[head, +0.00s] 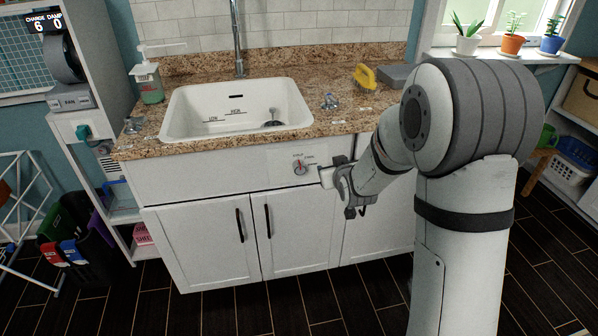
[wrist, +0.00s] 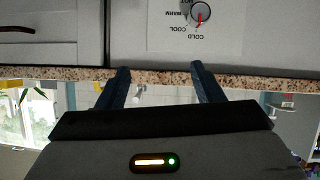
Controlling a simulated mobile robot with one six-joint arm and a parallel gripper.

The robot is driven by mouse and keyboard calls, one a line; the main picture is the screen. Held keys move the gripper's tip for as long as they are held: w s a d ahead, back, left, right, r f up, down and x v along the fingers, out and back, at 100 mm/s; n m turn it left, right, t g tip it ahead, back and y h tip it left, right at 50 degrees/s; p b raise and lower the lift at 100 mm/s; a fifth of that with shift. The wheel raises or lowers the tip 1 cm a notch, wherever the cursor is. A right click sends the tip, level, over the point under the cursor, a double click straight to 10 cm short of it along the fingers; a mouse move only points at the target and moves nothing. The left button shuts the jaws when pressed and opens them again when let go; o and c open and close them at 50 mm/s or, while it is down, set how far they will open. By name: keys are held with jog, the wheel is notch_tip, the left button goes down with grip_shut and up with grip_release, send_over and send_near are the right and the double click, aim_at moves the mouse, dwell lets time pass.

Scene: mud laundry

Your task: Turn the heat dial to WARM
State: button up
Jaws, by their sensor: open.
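The heat dial (head: 300,168) is a small round grey knob with a red pointer, on a white plate on the sink cabinet's front. In the wrist view, the dial (wrist: 201,13) is upside down at the top edge, with HOT, WARM, COOL and COLD printed around it. The red pointer is towards the COLD and COOL side; the exact mark is hard to tell. My gripper (head: 340,182) is just right of the dial in the head view, apart from it. In the wrist view my gripper (wrist: 159,69) has its fingers apart with nothing between them.
The granite counter (head: 225,140) overhangs the cabinet front above the dial. It bears the sink (head: 180,125), a soap bottle (head: 150,83) and a yellow brush (head: 365,78). Cabinet doors with dark handles (head: 240,225) are below. The floor in front is clear.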

aim_at(300, 171)
jog(key=w+a+f+n+t+y+b, duration=0.1)
jog(key=w+a+f+t+b, duration=0.1)
jog(key=a+f, duration=0.3)
jog(key=w+a+f+n+t+y+b, duration=0.1)
jog(key=w+a+f+t+y+b, duration=0.15)
jog(key=f, duration=0.45)
jog(key=shift+h, duration=0.35)
jog(key=shift+p+x, duration=0.6)
jog(key=shift+x, duration=3.35)
jog(key=shift+a, duration=0.1)
